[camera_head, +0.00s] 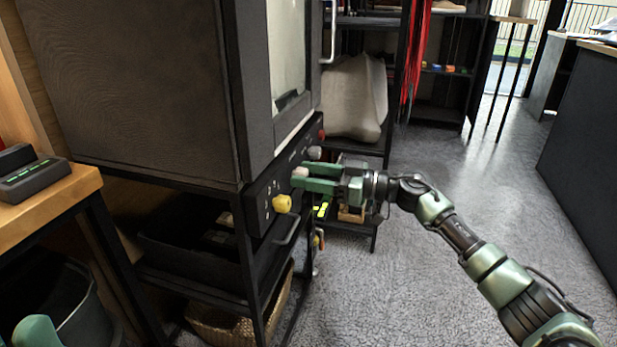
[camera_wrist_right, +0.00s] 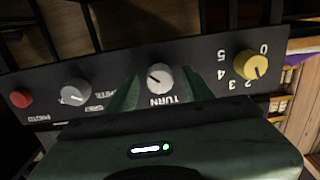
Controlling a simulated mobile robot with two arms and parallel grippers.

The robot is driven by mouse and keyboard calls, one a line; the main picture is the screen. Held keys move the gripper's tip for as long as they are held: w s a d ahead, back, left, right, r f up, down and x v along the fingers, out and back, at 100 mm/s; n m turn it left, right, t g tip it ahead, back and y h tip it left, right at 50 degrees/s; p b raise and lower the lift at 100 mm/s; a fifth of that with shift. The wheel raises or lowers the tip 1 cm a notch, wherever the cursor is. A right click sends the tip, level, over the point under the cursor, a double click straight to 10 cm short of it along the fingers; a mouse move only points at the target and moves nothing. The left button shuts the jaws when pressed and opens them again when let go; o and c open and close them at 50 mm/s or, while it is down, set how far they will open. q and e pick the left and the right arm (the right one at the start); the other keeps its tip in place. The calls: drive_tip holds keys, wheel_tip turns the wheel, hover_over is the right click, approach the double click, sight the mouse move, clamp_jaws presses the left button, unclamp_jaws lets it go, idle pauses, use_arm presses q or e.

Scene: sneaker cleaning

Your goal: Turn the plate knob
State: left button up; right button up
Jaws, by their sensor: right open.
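A dark control panel (camera_head: 262,192) runs along the lower front edge of the cabinet. A pale round knob labelled TURN (camera_wrist_right: 159,79) sits on it; in the head view the knob (camera_head: 301,171) shows at my fingertips. My right gripper (camera_head: 298,178) is open, pointing at the panel. In the right wrist view its two green fingers (camera_wrist_right: 160,84) stand on either side of this knob; whether they touch it I cannot tell. No knob label reading "plate" is fully legible. My left gripper is out of view.
A yellow dial with numbers (camera_wrist_right: 251,65) is on one side of the TURN knob. A grey knob (camera_wrist_right: 75,92) and a red button (camera_wrist_right: 21,99) are on the other. Below the panel are a drawer handle (camera_head: 287,232) and a rack. The floor (camera_head: 420,290) to the right is clear.

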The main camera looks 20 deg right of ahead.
clamp_jaws()
